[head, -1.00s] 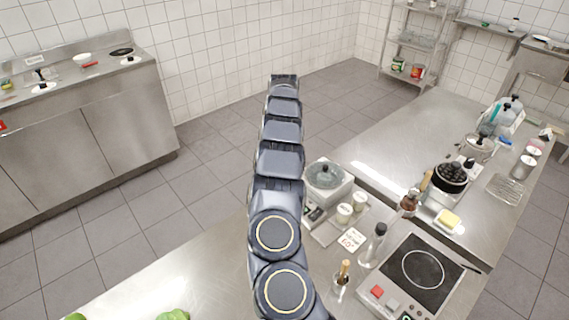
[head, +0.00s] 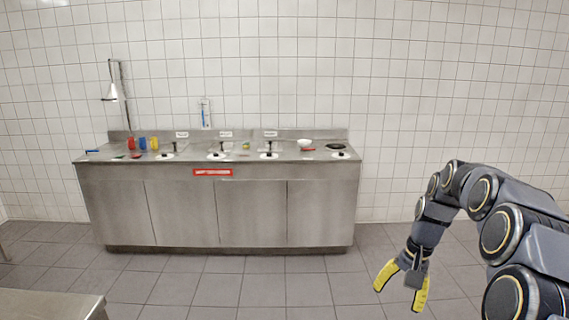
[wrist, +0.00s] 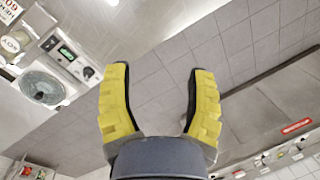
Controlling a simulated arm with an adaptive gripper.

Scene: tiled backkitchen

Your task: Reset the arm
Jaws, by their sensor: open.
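My gripper (head: 402,285) hangs at the lower right of the head view, above the tiled floor. Its two yellow fingers are spread apart with nothing between them. In the wrist view the open fingers (wrist: 160,100) also show, with bare grey floor between them. My arm is bent, with the gripper pointing down in the head view.
A steel sink counter (head: 215,205) stands against the white tiled wall. Cups, a white bowl (head: 304,143) and a dark pan (head: 336,146) are on it. A steel table corner (head: 50,304) shows at lower left. The floor (head: 230,285) in front is clear.

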